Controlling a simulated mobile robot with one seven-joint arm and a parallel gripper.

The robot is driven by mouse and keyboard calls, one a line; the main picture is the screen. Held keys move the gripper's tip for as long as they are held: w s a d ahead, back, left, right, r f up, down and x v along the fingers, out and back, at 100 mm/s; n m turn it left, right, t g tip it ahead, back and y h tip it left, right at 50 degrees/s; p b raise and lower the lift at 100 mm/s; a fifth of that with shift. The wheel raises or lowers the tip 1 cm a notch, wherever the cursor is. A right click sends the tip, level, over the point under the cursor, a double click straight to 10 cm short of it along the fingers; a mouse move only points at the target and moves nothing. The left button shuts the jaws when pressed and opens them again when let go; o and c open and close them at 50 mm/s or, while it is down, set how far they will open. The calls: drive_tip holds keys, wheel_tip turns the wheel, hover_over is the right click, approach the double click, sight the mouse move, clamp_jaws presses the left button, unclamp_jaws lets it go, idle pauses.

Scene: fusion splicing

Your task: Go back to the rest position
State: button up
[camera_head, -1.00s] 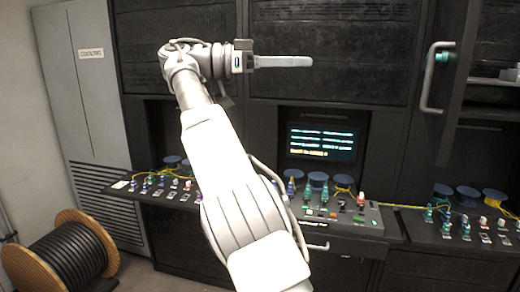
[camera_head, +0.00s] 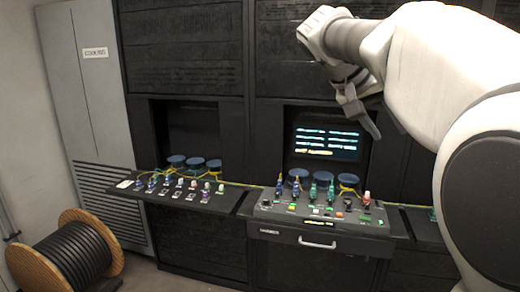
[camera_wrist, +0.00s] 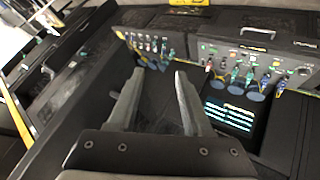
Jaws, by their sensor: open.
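My gripper (camera_head: 362,108) hangs from my folded arm at the upper right of the head view, in front of the screen's right side and above the middle console. In the wrist view my gripper (camera_wrist: 158,95) shows its two fingers apart, with nothing between them. The fingers point towards the dark cabinet front and the consoles. My gripper touches nothing that I can see.
The middle console (camera_head: 320,214) carries several coloured connectors, with blue spools behind. The left shelf (camera_head: 180,198) holds more connectors and a yellow fibre. A cable drum (camera_head: 66,252) stands on the floor at left, beside the cooling cabinet (camera_head: 92,110). My arm hides the right side.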

drive_tip(key=s+a+f+n+t+y, duration=0.1)
drive_tip(key=s+a+f+n+y, duration=0.2)
drive_tip(key=s+f, duration=0.7)
drive_tip(key=s+a+f+n+t+y, duration=0.1)
drive_tip(key=s+a+f+n+y, duration=0.2)
drive_tip(key=s+f, duration=0.8)
drive_tip(key=s+a+y, duration=0.2)
drive_tip(key=a, duration=0.2)
drive_tip(key=shift+f+y, duration=0.15)
drive_tip(key=shift+y, duration=0.15)
